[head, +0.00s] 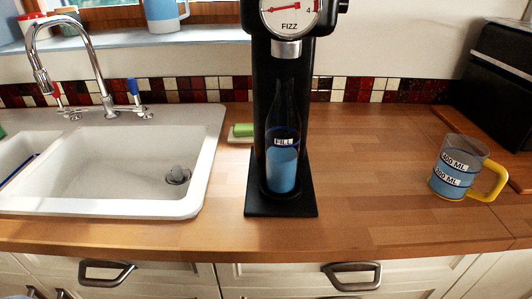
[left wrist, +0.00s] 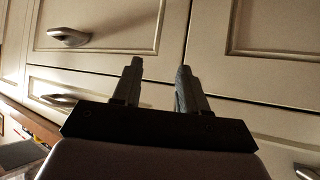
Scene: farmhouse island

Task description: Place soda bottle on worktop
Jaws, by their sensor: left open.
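The soda bottle (head: 283,165) is clear, with a dark band marked FILL and blue liquid in its lower part. It stands upright on the base of the black soda machine (head: 262,110), its neck below the machine's silver nozzle. The wooden worktop (head: 360,160) runs on both sides of the machine. My left gripper (left wrist: 156,80) shows in the left wrist view, open and empty, with cabinet fronts beyond its fingers. Neither gripper shows in the head view, and my right gripper is not seen.
A measuring jug (head: 457,172) with a yellow handle and blue liquid stands at the right. A white sink (head: 130,165) with a tap (head: 40,70) is at the left. The worktop between machine and jug is clear.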

